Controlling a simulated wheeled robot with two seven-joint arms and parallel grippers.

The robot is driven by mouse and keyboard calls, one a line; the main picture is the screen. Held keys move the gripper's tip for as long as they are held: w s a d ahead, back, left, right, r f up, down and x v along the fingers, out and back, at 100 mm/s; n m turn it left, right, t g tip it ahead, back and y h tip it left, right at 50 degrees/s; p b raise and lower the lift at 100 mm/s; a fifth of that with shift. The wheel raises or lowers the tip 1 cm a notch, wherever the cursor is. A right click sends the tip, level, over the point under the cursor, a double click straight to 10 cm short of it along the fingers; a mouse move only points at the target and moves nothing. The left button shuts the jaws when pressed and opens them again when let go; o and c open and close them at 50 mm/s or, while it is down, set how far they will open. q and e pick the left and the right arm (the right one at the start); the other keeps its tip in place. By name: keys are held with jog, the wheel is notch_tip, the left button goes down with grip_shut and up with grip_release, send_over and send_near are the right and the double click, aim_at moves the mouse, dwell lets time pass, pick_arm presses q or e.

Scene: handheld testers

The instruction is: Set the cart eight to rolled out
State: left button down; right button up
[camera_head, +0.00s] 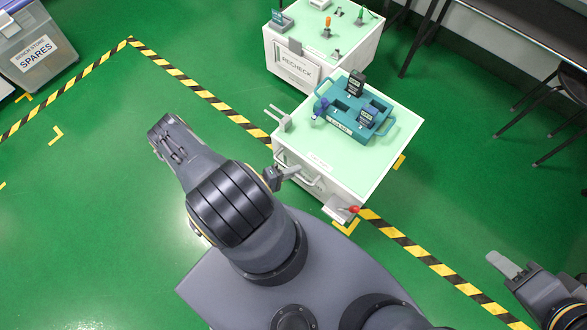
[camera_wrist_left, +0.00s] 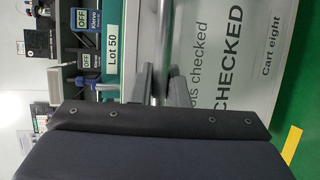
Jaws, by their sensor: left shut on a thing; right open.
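Cart eight (camera_head: 300,148) is a white cart with a pale green top and a bar handle (camera_head: 312,183) on its near side. Its panel (camera_wrist_left: 235,60) reads "CHECKED" and "Cart eight" in the left wrist view. My left gripper (camera_head: 281,175) is at the left part of the handle. In the left wrist view its two fingers (camera_wrist_left: 162,85) close around the bar (camera_wrist_left: 163,45). A red-tipped lever (camera_head: 354,209) sits at the cart's near right corner. My right gripper (camera_head: 505,264) is open and empty, away from the cart at the lower right.
A teal tray (camera_head: 333,113) with dark testers (camera_head: 368,117) lies on the cart. A second cart, labelled RECHECK (camera_head: 296,67), stands close behind. Yellow-black tape (camera_head: 205,92) runs up to cart eight from both sides. Green floor is open at left; a SPARES bin (camera_head: 35,55) stands far left.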

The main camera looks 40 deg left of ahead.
pick_arm(q)
jog(key=shift+s+f, duration=0.1)
jog(key=shift+s, duration=0.2)
jog(key=c, duration=1.6)
grip_release()
jog(key=shift+s+a, duration=0.1)
jog(key=shift+o, duration=1)
jog(key=v, duration=0.7)
jog(key=shift+s+a+p, duration=0.15)
jog(key=shift+s+p, duration=0.15)
jog(key=shift+p, duration=0.05)
jog(key=shift+r, duration=0.2)
